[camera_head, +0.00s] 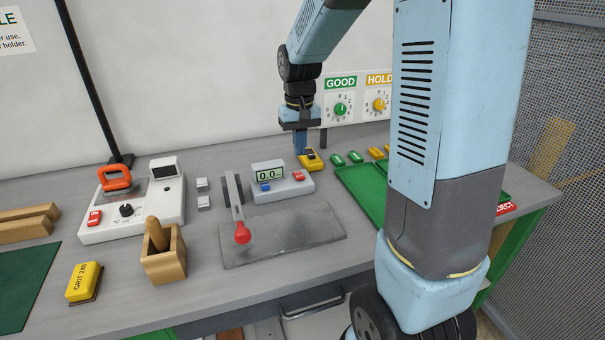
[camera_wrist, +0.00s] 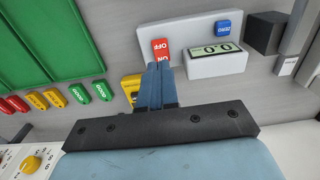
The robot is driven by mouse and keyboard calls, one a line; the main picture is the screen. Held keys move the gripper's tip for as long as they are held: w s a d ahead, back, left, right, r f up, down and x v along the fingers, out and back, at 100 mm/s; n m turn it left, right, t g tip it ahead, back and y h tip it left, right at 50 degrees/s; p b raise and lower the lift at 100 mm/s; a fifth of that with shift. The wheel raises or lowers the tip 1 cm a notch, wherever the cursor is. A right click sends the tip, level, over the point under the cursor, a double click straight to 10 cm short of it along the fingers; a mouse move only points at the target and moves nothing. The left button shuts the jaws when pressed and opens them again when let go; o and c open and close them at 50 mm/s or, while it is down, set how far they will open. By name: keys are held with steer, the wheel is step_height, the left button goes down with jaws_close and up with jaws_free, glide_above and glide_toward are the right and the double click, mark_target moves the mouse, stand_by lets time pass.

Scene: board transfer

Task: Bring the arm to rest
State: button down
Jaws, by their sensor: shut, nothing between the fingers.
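My gripper (camera_head: 300,142) points down above the back of the bench in the head view, just behind the digital meter. Its blue fingers are together with nothing between them; they also show in the wrist view (camera_wrist: 158,80). My blue arm reaches across the right of the head view and hides part of the bench. A yellow and black object (camera_head: 311,160) sits beside the fingertips in the head view. In the wrist view the fingers partly cover it (camera_wrist: 130,84); I cannot tell whether they touch it.
The digital meter (camera_head: 282,181) reads 0.0. A lever with a red knob (camera_head: 242,233) stands by a grey plate (camera_head: 300,238). A green tray (camera_head: 363,190) lies to the right, partly behind my arm. A white device (camera_head: 160,208) and a wooden box (camera_head: 178,262) stand left.

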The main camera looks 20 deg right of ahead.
stand_by(0.3)
steer(key=shift+r, duration=0.1)
steer(key=s+r+t, duration=0.2)
steer(key=s+r, duration=0.2)
steer(key=s, duration=0.3)
steer(key=s+d+r+t, duration=0.1)
steer(key=s+r, duration=0.3)
steer(key=s, duration=0.4)
steer(key=s+r+t, duration=0.2)
steer(key=s+r, duration=0.2)
steer(key=s, duration=0.4)
steer(key=shift+d+r+t, duration=0.15)
steer(key=shift+r+t, duration=0.15)
